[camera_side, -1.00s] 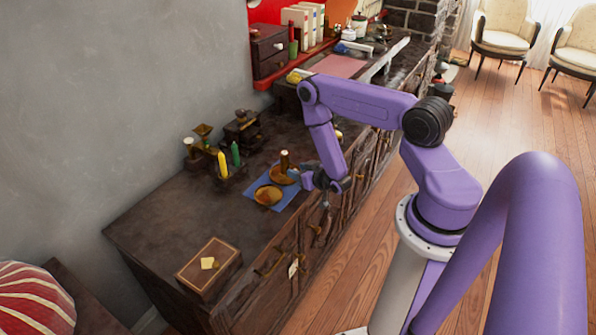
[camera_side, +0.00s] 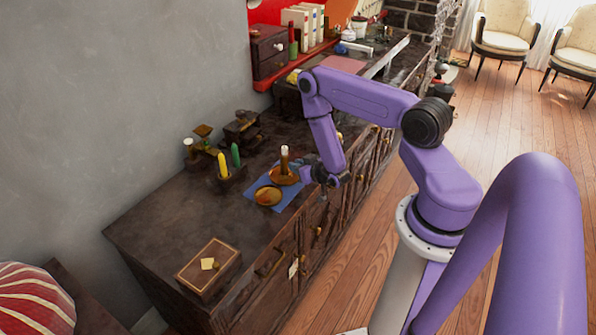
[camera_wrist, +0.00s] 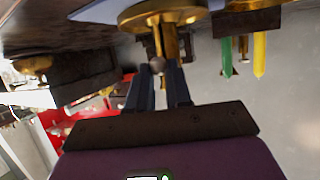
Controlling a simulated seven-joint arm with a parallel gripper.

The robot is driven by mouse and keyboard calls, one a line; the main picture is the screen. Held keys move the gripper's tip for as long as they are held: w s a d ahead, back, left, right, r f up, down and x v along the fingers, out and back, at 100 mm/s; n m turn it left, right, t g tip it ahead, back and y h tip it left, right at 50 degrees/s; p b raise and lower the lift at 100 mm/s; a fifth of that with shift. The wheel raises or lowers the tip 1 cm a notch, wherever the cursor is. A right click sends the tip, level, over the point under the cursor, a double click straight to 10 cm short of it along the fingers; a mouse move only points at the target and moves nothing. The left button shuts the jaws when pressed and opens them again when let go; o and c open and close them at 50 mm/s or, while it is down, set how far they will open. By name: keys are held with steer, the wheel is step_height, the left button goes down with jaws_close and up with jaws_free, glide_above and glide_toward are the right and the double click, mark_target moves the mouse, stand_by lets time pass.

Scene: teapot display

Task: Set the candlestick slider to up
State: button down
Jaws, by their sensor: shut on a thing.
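In the wrist view the candlestick's brass stem and dish (camera_wrist: 172,45) appear upside down at the top. A small round slider knob (camera_wrist: 157,65) sits beside the stem. My gripper (camera_wrist: 158,70) has its two dark fingers on either side of this knob and is shut on it. In the side view my gripper (camera_side: 304,172) is at the right of the candlestick; its fingertips are too small to make out.
A round brass piece (camera_side: 268,196) lies on the cloth in front of the candlestick. Yellow (camera_side: 222,165) and green (camera_side: 235,155) candles stand to the left. A wooden box (camera_side: 208,267) is near the front.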

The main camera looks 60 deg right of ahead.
steer(key=shift+r, duration=0.85)
steer(key=c, duration=1)
jaws_free()
steer(key=shift+c, duration=0.2)
steer(key=shift+s, duration=0.1)
steer(key=shift+s+a+r, duration=0.1)
steer(key=shift+s+a, duration=0.05)
steer(key=shift+s, duration=0.15)
steer(key=v, duration=1.1)
